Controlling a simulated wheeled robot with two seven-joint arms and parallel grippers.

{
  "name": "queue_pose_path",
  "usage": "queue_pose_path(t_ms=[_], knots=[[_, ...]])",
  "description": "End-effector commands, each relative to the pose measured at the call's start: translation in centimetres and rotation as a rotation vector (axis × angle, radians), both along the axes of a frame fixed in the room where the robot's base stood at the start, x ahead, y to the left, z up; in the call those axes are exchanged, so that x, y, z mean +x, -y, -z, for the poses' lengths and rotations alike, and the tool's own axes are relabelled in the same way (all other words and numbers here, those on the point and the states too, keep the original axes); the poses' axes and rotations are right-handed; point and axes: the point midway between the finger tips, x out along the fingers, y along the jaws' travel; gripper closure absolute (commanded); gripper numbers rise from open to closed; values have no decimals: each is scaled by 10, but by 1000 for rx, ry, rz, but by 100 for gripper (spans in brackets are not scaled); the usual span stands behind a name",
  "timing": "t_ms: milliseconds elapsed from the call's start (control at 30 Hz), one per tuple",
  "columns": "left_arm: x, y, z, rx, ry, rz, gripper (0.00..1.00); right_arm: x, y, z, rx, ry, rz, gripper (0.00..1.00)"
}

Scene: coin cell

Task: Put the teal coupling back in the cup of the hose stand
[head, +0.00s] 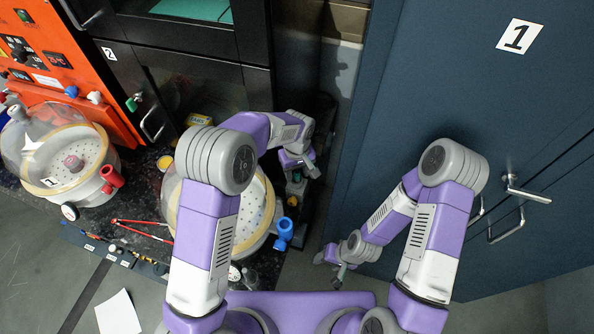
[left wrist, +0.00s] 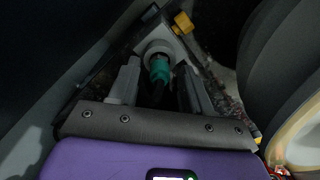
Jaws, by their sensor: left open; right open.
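In the left wrist view the teal coupling (left wrist: 160,69) shows between and just beyond the two fingers of my left gripper (left wrist: 158,92). The fingers are apart, one on each side. The coupling meets the round pale cup of the hose stand (left wrist: 157,50); I cannot tell how deep it sits. A dark hose seems to run from it towards the gripper. In the head view my left gripper (head: 301,166) is over the right end of the bench and mostly hides the stand. My right gripper (head: 340,276) is open and empty, low in front of the blue cabinet.
A yellow knob (left wrist: 183,23) is beside the stand. A clear-lidded round chamber (head: 262,215) with a blue valve (head: 284,233) stands left of the stand. A second chamber (head: 70,165) is further left. The blue cabinet (head: 450,100) closes off the right side.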

Motion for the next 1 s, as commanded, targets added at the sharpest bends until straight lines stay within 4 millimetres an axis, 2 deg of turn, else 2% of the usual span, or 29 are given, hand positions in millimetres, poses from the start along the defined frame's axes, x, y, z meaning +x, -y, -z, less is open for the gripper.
queue_pose_path(t_ms=[133, 233, 500, 700, 833, 1000], knots=[[0, 0, -6, -1, 1, 0, 52, 0, 0, -4, 0, 0, 0, 42], [1, 0, -20, -2, 4, -1, 52, 0, 0, -5, 0, 0, 0, 42], [1, 0, -79, -3, 4, -1, 52, 0, 0, -11, 0, 0, 0, 42], [0, 0, -111, -1, 3, 0, 52, 0, 0, -15, 0, 0, 0, 42], [0, 0, -121, -1, 1, 1, 52, 0, 0, -16, 0, 0, 0, 42], [0, 0, -124, -1, 0, 0, 52, 0, 0, -16, 0, 0, 0, 42]])
